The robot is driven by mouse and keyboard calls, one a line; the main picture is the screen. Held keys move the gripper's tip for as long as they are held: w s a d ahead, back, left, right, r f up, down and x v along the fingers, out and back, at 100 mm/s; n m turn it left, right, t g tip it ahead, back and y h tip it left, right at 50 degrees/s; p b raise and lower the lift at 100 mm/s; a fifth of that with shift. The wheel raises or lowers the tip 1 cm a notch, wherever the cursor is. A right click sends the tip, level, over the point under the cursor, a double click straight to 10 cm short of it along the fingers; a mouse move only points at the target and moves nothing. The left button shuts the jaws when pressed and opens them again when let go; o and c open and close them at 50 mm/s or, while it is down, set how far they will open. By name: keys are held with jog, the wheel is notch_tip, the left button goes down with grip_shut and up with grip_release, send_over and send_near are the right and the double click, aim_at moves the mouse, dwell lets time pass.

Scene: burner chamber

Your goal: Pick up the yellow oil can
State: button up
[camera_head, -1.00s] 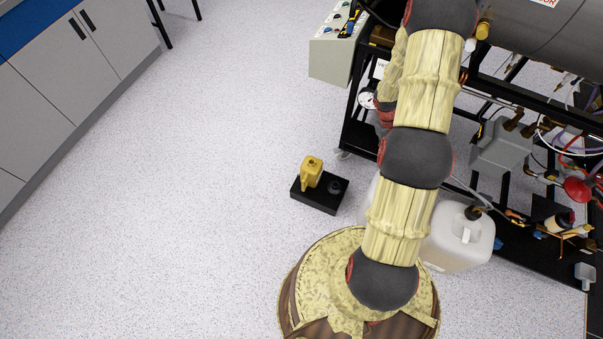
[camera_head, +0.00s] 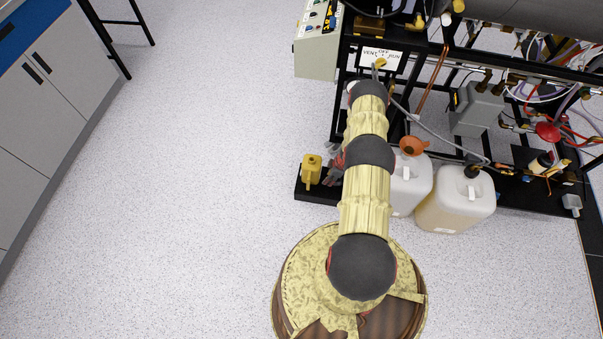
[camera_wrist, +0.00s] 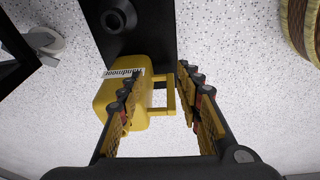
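The yellow oil can (camera_head: 311,169) stands on a small black base (camera_head: 315,192) on the floor, left of the rig. My gripper (camera_head: 334,166) is just right of the can in the head view, partly hidden by my arm. In the wrist view the can (camera_wrist: 109,95), with a white label, lies between and behind the fingers of my gripper (camera_wrist: 158,85). The left finger overlaps the can's body. The can's yellow handle (camera_wrist: 160,110) shows in the gap, near the right finger. The fingers are apart; contact cannot be told.
A black round fitting (camera_wrist: 118,18) is on the base beside the can. Two whitish jugs (camera_head: 408,187) (camera_head: 455,205) and an orange funnel (camera_head: 413,146) stand right of my arm. The black-framed rig (camera_head: 345,120) is close behind. The floor (camera_head: 180,190) to the left is clear.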

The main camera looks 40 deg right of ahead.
aim_at(311, 173)
jog(key=w+a+r+n+t+y, duration=0.1)
jog(key=w+a+y, duration=0.1)
jog(key=w+a, duration=0.15)
jog(key=b+x, duration=0.1)
jog(key=x, duration=0.2)
jog(key=b+x, duration=0.2)
jog(key=x, duration=0.2)
jog(key=b+x, duration=0.2)
jog(key=x, duration=0.2)
jog(key=shift+s+f, duration=0.2)
jog(key=shift+f, duration=0.15)
jog(key=shift+r, duration=0.1)
jog(key=shift+c, duration=0.6)
jog(key=c, duration=0.7)
grip_shut()
